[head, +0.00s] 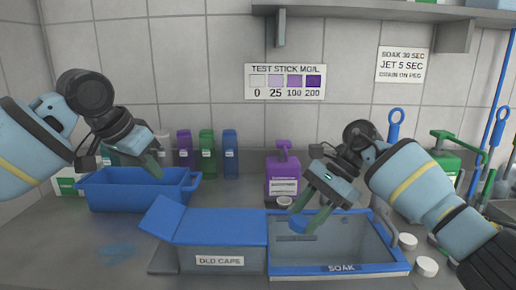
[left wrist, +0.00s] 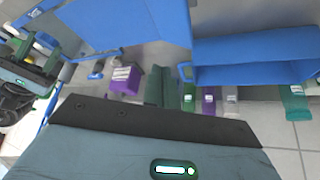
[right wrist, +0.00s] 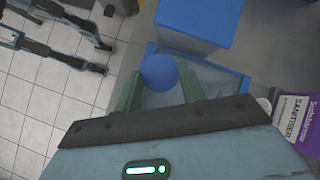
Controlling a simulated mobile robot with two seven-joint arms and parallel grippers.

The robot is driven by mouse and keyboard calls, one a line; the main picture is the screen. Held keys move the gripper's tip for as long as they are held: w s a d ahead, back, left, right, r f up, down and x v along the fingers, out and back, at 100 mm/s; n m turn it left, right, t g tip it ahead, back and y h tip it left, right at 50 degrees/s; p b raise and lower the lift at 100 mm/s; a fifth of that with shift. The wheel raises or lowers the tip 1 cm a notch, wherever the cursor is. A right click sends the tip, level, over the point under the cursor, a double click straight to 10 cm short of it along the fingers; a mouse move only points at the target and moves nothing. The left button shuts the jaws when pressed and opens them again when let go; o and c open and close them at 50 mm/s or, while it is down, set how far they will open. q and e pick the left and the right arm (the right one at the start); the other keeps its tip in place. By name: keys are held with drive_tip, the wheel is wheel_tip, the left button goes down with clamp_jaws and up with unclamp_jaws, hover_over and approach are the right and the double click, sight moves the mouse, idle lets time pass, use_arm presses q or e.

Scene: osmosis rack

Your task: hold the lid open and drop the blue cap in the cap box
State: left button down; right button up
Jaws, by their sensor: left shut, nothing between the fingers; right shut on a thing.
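The grey cap box (head: 222,260), labelled "OLD CAPS", stands at the front centre. Its blue lid (head: 222,228) lies over the top and looks shut, with a tilted blue flap (head: 160,217) sticking out at the left. My right gripper (head: 303,228) is shut on the blue cap (head: 299,224), held above the soak tray, right of the box. The right wrist view shows the round blue cap (right wrist: 160,72) between the green fingers. My left gripper (head: 155,165) is shut and empty above the blue tub, behind and left of the box; its fingers show in the left wrist view (left wrist: 160,88).
The blue-rimmed soak tray (head: 340,268) adjoins the box's right side. The blue tub (head: 135,195) stands at back left. A purple sanitiser bottle (head: 283,174) and several coloured bottles stand along the wall. White caps (head: 426,267) lie right of the tray. The counter front left is clear.

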use_arm(q)
drive_tip(key=shift+a+r+y, duration=0.25)
drive_tip(key=shift+a+y, duration=0.05)
drive_tip(key=shift+a, duration=0.65)
drive_tip(key=shift+f, duration=0.1)
drive_tip(key=shift+f, duration=3.15)
drive_tip(key=shift+f, duration=0.35)
